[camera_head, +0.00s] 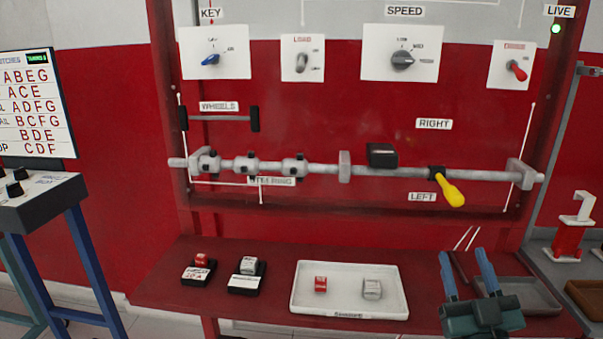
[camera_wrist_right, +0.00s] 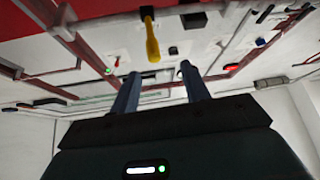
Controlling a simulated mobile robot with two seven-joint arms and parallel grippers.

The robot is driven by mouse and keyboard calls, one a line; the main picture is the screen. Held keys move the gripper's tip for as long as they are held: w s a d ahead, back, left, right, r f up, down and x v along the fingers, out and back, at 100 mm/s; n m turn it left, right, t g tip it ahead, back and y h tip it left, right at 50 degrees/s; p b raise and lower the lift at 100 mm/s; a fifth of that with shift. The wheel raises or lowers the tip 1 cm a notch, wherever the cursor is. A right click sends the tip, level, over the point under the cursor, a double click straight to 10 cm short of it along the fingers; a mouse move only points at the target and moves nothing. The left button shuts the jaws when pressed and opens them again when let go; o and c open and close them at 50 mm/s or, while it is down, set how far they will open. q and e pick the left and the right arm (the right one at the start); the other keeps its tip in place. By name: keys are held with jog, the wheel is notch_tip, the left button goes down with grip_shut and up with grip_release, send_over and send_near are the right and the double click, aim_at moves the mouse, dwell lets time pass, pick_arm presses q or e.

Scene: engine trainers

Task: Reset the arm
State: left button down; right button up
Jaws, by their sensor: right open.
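My right gripper (camera_head: 468,268) is at the lower right of the head view, in front of the red bench. Its two blue fingers are apart with nothing between them. It also shows in the right wrist view (camera_wrist_right: 158,85), open and empty. The yellow-handled lever (camera_head: 451,191) sits on the grey horizontal shaft (camera_head: 400,172), tilted down to the right, above the gripper and apart from it. The lever also shows in the right wrist view (camera_wrist_right: 152,42), beyond the fingers. My left gripper is in neither view.
A white tray (camera_head: 348,312) holding a red and a grey block stands on the red bench (camera_head: 240,258). Two labelled blocks on black bases stand left of it. A dark grey tray (camera_head: 545,296) lies behind the gripper. A control stand (camera_head: 40,202) is at far left. Knobs line the panel above.

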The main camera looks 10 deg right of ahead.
jog(key=s+a+f+n+g+y, duration=0.2)
jog(key=s+a+f+g+y, duration=0.65)
jog(key=s+a+f, duration=0.85)
pick_arm(q)
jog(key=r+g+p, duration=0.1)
jog(key=p, duration=0.5)
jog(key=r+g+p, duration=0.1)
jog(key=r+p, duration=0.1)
jog(key=p, duration=0.4)
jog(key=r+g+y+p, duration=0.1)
jog(key=p, duration=0.5)
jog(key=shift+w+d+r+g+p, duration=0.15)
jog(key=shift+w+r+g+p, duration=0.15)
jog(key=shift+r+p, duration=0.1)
pick_arm(e)
jog(key=r+g, duration=0.1)
jog(key=w+r+g+h, duration=0.1)
jog(key=r+g, duration=0.1)
jog(key=w+a+r+g+h, duration=0.1)
jog(key=r+g, duration=0.1)
jog(key=shift+a+r+h, duration=0.1)
jog(key=shift+r+h, duration=0.15)
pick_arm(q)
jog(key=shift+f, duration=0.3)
pick_arm(e)
jog(key=shift+f, duration=0.3)
